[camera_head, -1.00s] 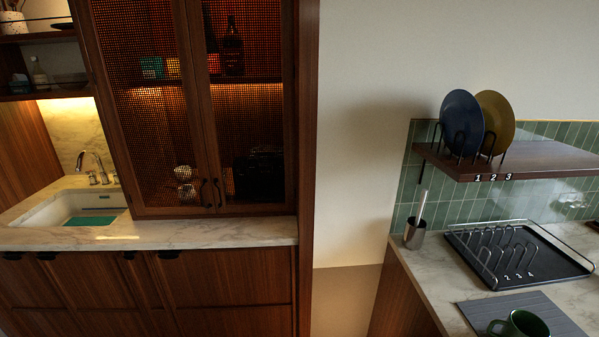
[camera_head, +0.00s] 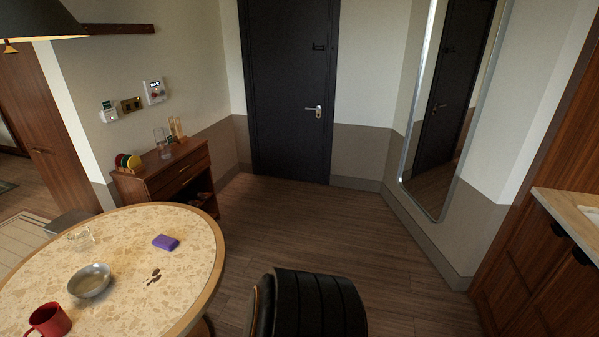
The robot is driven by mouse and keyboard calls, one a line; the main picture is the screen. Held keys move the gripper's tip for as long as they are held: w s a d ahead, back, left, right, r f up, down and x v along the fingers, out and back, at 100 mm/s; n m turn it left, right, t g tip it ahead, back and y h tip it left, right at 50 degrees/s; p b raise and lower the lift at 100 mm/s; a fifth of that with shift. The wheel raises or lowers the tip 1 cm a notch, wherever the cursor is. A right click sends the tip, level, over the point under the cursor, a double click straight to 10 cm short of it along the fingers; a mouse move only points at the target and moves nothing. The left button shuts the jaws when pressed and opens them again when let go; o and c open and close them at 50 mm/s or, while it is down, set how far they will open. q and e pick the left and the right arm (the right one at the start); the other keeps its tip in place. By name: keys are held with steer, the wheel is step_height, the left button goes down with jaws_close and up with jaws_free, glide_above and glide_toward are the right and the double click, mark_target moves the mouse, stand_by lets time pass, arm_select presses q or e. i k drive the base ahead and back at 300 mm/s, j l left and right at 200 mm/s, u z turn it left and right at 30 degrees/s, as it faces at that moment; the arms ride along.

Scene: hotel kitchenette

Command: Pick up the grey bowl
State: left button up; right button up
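A grey bowl (camera_head: 89,281) sits upright on the round speckled table (camera_head: 135,240) at the lower left. It appears empty. A red mug (camera_head: 48,319) stands on the table near the bowl, toward the bottom edge of the view. Neither of my grippers is in view.
A purple item (camera_head: 166,242), a clear glass (camera_head: 81,238) and small dark pieces (camera_head: 153,276) are also on the table. A black chair (camera_head: 306,304) stands right of the table. A wooden cabinet (camera_head: 165,180) is behind it. The floor (camera_head: 330,235) toward the dark door (camera_head: 290,90) is clear.

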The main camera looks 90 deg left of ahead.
mark_target(91, 281)
steer(key=u, duration=4.5)
steer(key=i+j+z, duration=0.15)
steer(key=j+z, duration=0.2)
steer(key=i+j+z, duration=0.1)
steer(key=j+z, duration=0.55)
steer(key=j, duration=0.2)
steer(key=i+j+z, duration=0.1)
steer(key=j, duration=1.25)
steer(key=i+j+z, duration=0.1)
steer(key=j, duration=1.25)
